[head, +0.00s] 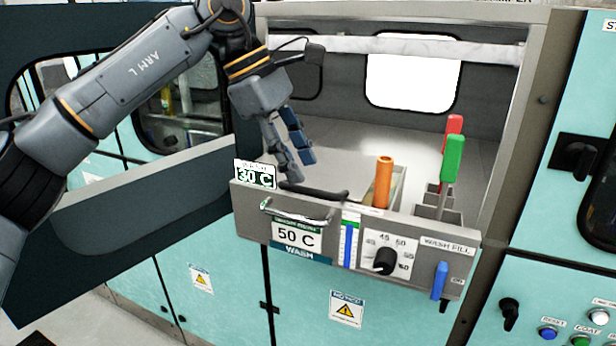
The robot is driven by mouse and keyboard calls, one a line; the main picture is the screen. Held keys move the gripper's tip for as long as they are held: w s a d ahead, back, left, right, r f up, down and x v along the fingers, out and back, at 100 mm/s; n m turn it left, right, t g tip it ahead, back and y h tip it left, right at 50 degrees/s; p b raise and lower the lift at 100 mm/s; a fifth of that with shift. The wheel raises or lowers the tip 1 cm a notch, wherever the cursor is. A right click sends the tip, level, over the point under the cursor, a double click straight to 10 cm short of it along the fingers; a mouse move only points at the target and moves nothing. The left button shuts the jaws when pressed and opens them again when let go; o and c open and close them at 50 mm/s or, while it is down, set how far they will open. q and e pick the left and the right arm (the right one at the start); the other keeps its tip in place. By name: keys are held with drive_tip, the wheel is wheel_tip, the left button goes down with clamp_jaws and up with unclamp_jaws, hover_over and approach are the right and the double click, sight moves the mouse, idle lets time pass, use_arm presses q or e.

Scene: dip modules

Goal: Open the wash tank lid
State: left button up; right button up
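The wash tank (345,255) is a grey metal bay with a front panel labelled WASH, standing in the open machine. A flat grey surface that looks like its lid (340,150) lies behind the panel, level and apparently closed. A dark bar handle (318,191) sits at the panel's top edge, and a chrome handle (297,215) is on the panel's front. My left gripper (294,172) points down just above the left end of the dark handle. Its fingers look apart with nothing between them; contact with the handle cannot be told. My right gripper is not in view.
An orange handle (384,182) and green (453,158) and red (455,124) handles stand up at the tank's right. A dark open door (150,200) lies under my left arm.

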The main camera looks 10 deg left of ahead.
sight(314, 190)
use_arm(q)
drive_tip(key=x, duration=0.3)
drive_tip(key=shift+f, duration=0.15)
drive_tip(key=shift+s+d+f, duration=0.1)
drive_tip(key=shift+d+f, duration=0.05)
drive_tip(key=shift+f, duration=0.15)
drive_tip(key=shift+c, duration=0.7)
clamp_jaws()
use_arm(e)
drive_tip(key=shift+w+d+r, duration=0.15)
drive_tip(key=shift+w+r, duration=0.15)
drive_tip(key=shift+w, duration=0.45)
